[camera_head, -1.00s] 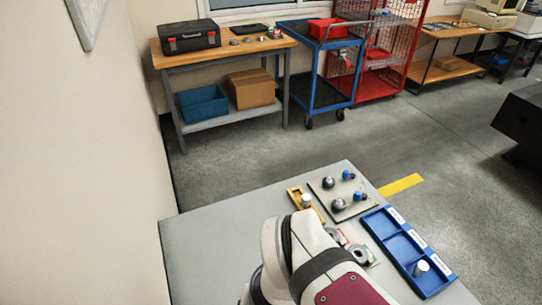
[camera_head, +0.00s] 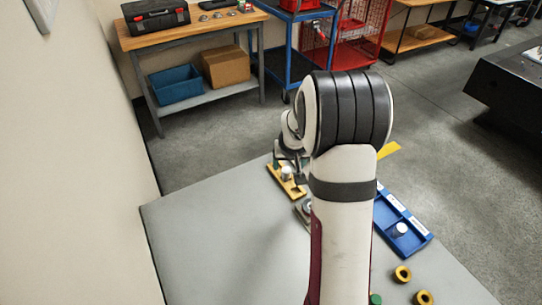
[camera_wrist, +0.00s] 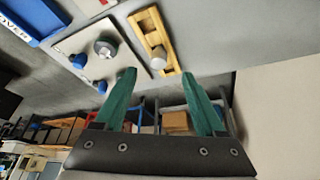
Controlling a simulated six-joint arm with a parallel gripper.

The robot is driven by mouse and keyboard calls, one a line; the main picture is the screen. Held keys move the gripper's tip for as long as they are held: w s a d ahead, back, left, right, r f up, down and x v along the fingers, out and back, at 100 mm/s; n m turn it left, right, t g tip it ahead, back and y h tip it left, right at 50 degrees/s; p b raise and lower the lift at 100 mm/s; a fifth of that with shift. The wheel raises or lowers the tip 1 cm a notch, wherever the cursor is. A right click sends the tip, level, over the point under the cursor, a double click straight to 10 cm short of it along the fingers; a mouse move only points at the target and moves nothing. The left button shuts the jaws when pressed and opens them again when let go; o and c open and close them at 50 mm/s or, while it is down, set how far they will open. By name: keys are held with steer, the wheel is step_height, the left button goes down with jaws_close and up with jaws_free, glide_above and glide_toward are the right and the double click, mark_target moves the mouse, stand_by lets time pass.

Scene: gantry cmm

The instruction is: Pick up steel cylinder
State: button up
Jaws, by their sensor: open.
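A silvery cylinder (camera_head: 286,173) stands on a yellow fixture (camera_head: 299,192) near the far edge of the grey table. In the head view my arm hides most of the gripper. A second pale cylinder (camera_head: 401,229) stands in the blue tray (camera_head: 417,246).
A light plate (camera_wrist: 75,42) with a dark-topped round part (camera_wrist: 105,48) and blue parts (camera_wrist: 78,60) lies beside the fixture. Two brass rings (camera_head: 403,274) (camera_head: 423,297) lie at the front right. The table's left part (camera_head: 220,235) is clear. A workbench (camera_head: 190,33) stands behind.

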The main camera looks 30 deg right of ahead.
mark_target(287, 170)
steer(key=x, duration=0.6)
steer(key=w+x, duration=0.1)
steer(key=x, duration=0.3)
steer(key=shift+d+r, duration=0.25)
steer(key=shift+d, duration=0.1)
jaws_close()
